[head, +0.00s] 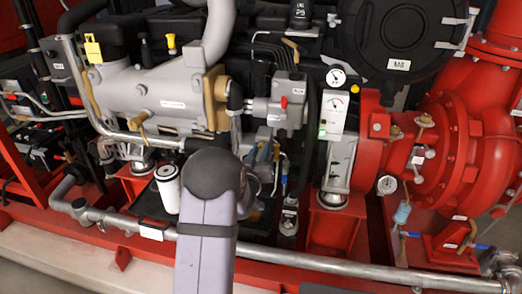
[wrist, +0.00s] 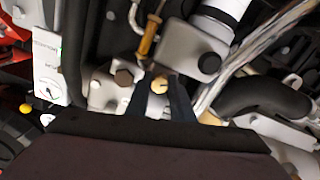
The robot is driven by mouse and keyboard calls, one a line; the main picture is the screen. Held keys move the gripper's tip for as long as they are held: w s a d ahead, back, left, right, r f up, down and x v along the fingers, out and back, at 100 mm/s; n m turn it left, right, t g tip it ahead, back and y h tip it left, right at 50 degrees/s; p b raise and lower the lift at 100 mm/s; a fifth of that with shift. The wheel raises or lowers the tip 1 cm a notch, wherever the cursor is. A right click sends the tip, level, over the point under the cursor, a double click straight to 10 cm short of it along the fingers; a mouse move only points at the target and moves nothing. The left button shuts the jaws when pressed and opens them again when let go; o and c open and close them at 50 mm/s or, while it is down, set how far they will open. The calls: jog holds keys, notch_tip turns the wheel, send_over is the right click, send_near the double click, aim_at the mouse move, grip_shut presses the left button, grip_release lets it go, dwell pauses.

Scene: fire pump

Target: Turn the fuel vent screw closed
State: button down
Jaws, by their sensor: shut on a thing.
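In the wrist view, the fuel vent screw (wrist: 159,85) shows as a small brass round head on a grey metal housing. My gripper (wrist: 162,88) is shut on it, with one dark finger on each side of the head. The fingers touch the screw's sides, and its lower part is hidden.
Close around the screw in the wrist view are a hex bolt (wrist: 124,77), a brass-coloured handle (wrist: 149,36), a dark-capped block (wrist: 209,63) and a thick black hose (wrist: 262,98). A white gauge panel (head: 333,115) stands right of my arm. A silver pipe (head: 330,268) crosses the front.

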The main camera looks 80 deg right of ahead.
jog(key=shift+m, duration=0.3)
jog(key=m+b, duration=0.4)
jog(key=m, duration=0.1)
jog(key=shift+f+b, duration=0.2)
jog(key=shift+b, duration=0.2)
jog(key=m+b, duration=0.5)
jog(key=m, duration=0.1)
jog(key=shift+w, duration=0.15)
jog(key=m+b, duration=0.6)
jog(key=shift+m+b, duration=0.3)
jog(key=shift+b, duration=0.1)
jog(key=m+b, duration=0.4)
jog(key=shift+r+b, duration=0.1)
jog(key=shift+b, duration=0.25)
jog(key=shift+r+m+b, duration=0.15)
jog(key=shift+m+b, duration=0.65)
jog(key=shift+m, duration=0.1)
jog(key=shift+r, duration=0.1)
jog(key=c, duration=1.5)
grip_release()
jog(key=shift+c, duration=0.2)
